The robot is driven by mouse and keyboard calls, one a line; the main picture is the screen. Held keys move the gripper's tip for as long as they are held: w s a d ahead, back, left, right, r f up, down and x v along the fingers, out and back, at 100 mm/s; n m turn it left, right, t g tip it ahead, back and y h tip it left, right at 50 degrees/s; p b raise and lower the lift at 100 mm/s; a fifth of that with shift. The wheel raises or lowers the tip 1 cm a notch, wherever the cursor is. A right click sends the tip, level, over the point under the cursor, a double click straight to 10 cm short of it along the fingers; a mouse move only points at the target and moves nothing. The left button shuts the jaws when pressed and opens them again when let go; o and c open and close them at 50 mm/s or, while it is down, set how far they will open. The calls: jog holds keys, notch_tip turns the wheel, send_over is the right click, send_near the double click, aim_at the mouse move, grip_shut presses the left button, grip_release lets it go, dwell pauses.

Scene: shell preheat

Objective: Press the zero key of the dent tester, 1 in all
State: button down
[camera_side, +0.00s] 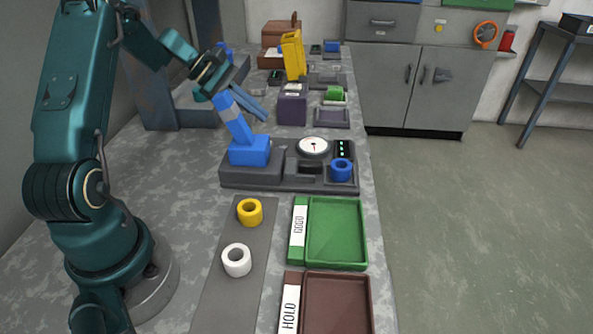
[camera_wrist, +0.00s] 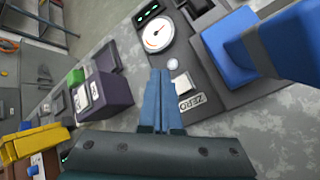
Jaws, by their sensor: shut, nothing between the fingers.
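The dent tester (camera_side: 235,178) is a dark grey block with a blue lever post, a round dial (camera_side: 313,146) and a small panel of green lights. My gripper (camera_side: 262,117) is shut and empty, with blue fingers, behind the lever post in the side view. In the wrist view its fingertips (camera_wrist: 160,71) appear just left of the round key; I cannot tell the height gap. The key is not visible in the side view.
A blue ring (camera_side: 341,169) sits at the tester's right end. Yellow (camera_side: 249,212) and white (camera_side: 237,260) rings lie on a grey mat in front. Green (camera_side: 337,233) and brown (camera_side: 337,302) trays stand front right. A purple-grey block (camera_side: 292,105) stands behind the tester.

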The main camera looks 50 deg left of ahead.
aim_at(259, 143)
jog(key=shift+f, duration=2.3)
jog(key=shift+f, duration=0.1)
jog(key=shift+f, duration=0.3)
jog(key=shift+f, duration=0.45)
dwell(0.8)
jog(key=shift+r, duration=0.9)
jog(key=shift+r, duration=2.45)
